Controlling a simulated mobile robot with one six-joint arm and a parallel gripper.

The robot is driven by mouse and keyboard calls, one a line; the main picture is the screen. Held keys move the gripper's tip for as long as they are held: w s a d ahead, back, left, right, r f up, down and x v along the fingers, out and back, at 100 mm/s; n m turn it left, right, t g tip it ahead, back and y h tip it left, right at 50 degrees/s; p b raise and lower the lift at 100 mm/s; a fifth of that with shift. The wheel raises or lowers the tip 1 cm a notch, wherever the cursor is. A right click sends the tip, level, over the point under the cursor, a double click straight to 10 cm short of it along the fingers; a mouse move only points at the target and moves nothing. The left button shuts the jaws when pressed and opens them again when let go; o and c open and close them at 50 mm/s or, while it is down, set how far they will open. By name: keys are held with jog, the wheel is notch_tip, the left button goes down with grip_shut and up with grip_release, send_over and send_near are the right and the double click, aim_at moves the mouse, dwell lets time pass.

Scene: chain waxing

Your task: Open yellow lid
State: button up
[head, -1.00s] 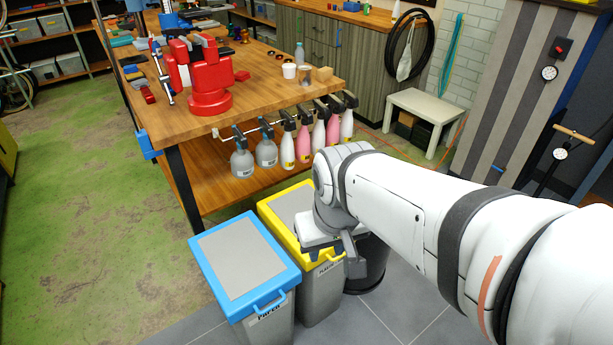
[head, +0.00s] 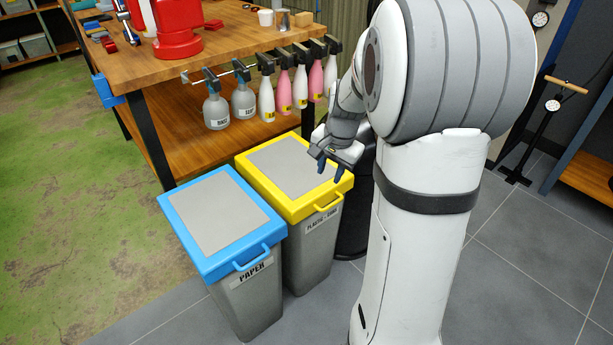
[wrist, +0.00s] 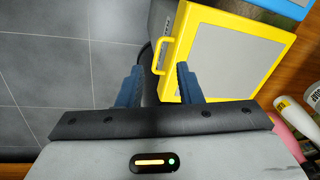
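The yellow lid (head: 297,178) has a grey top panel and sits flat and closed on a grey bin (head: 308,255) labelled for plastic. Its yellow handle (head: 328,203) sticks out at the front. My gripper (head: 330,172) is open and empty, over the lid's right side near the front corner, behind the handle in the head view. In the wrist view the lid (wrist: 185,26) is at upper right. The handle (wrist: 158,50) shows just beyond the gap between my blue fingertips (wrist: 160,70). I cannot tell whether a finger touches the lid.
A blue-lidded paper bin (head: 176,207) stands close on the left. A dark bin (head: 353,220) stands to the right, partly behind my arm. The wooden workbench (head: 235,45) with hanging spray bottles (head: 243,102) is behind. The tiled floor (head: 300,320) in front is clear.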

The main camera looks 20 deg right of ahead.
aim_at(334, 203)
jog(key=w+d+f+m+b, duration=0.1)
jog(key=w+f+b, duration=0.1)
jog(key=f, duration=0.4)
jog(key=w+d+f+m+b, duration=0.1)
jog(key=w+d+f+b, duration=0.1)
jog(key=f, duration=0.4)
jog(key=w+d+f+m+b, duration=0.1)
jog(key=w+d+f, duration=0.1)
jog(key=f, duration=0.4)
jog(key=shift+d+b, duration=0.15)
jog(key=shift+b, duration=0.25)
jog(key=shift+r, duration=0.1)
grip_shut()
jog(key=shift+s, duration=0.1)
